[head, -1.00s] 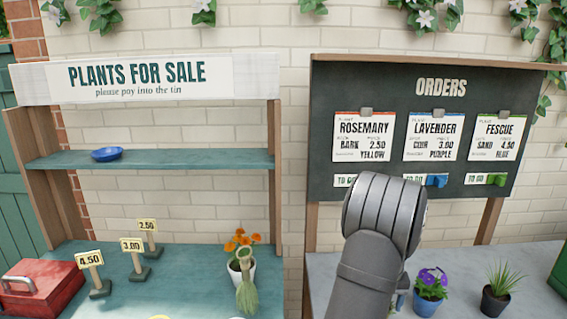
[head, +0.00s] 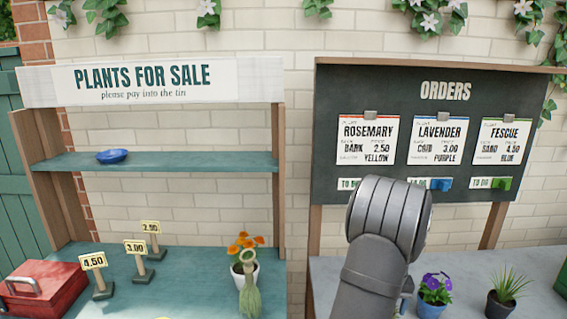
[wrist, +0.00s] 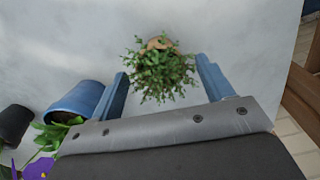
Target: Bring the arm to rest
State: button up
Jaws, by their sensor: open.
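My arm (head: 372,285) reaches forward in the lower middle of the head view, in front of the orders board. My gripper (wrist: 163,66) is open in the wrist view, its two blue fingers apart. A bushy green plant (wrist: 158,72) shows between and beyond the fingers, with a bit of tan pot or soil at its top. I cannot tell whether either finger touches it. In the head view the arm hides this plant and most of the gripper.
A purple-flowered plant in a blue pot (head: 434,290) and a grassy plant in a dark pot (head: 505,290) stand right of the arm on the grey bench (head: 468,268). Left are the teal stall (head: 190,270), price signs, an orange-flowered pot (head: 245,268) and a red tin (head: 42,290).

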notch_tip(320, 180, down, 3)
jog(key=shift+r, duration=0.2)
notch_tip(320, 180, up, 12)
jog(key=shift+f, duration=0.15)
notch_tip(320, 180, down, 12)
jog(key=shift+r, duration=0.2)
notch_tip(320, 180, up, 4)
jog(key=shift+f, duration=0.15)
jog(key=s+d+r, duration=0.6)
jog(key=s+r, duration=0.1)
jog(key=s, duration=0.3)
notch_tip(320, 180, up, 16)
jog(key=w+a+n, duration=0.2)
jog(key=w+a, duration=0.4)
jog(key=a, duration=0.3)
jog(key=w+a+n, duration=0.3)
jog(key=w+a, duration=0.4)
jog(key=a, duration=0.2)
jog(key=shift+a+r, duration=0.35)
